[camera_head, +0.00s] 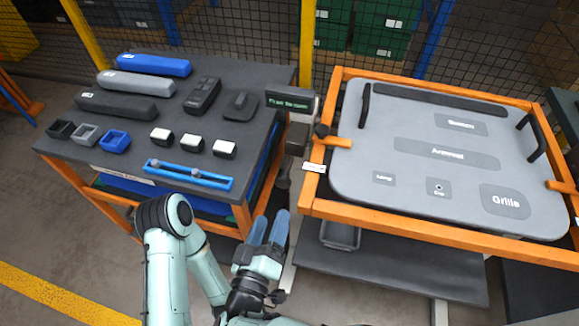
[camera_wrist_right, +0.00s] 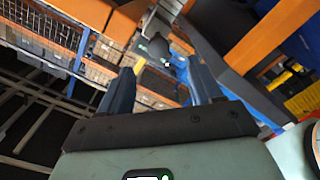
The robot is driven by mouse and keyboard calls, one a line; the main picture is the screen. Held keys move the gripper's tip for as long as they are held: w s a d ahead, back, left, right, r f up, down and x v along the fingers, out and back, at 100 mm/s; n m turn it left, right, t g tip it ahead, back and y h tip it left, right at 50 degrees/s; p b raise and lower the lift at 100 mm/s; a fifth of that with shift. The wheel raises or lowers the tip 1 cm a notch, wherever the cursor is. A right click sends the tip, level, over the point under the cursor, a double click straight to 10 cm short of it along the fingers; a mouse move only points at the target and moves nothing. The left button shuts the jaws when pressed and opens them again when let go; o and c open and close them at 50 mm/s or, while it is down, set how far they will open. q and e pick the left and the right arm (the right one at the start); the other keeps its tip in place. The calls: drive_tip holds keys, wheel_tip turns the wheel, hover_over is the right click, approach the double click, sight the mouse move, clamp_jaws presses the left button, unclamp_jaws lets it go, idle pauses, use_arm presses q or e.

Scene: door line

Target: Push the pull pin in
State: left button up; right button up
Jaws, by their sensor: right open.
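A black round knob (camera_head: 322,130) sits at the left edge of the orange frame (camera_head: 320,180), beside a short orange clamp bar (camera_head: 334,142). It may be the pull pin, but I cannot tell for sure, nor how far in it sits. My right gripper (camera_head: 271,228) is below and left of this knob, apart from it, with its blue fingers pointing up the picture. The right wrist view shows the same gripper (camera_wrist_right: 162,88) open, with nothing held between its fingers. My left gripper is not in view.
The orange frame holds a grey panel (camera_head: 370,200) with two black handles. A small display (camera_head: 290,99) stands on a post left of it. A dark table (camera_head: 90,130) with several blocks and a blue rail (camera_head: 189,175) is at left. A dark shelf (camera_head: 400,275) lies below the frame.

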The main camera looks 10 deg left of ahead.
sight(281, 184)
drive_tip(key=w, duration=0.4)
drive_tip(key=w+b, duration=0.1)
drive_tip(key=w, duration=0.8)
drive_tip(key=shift+d+r, duration=0.1)
drive_tip(key=shift+r, duration=0.25)
drive_tip(key=shift+s, duration=0.1)
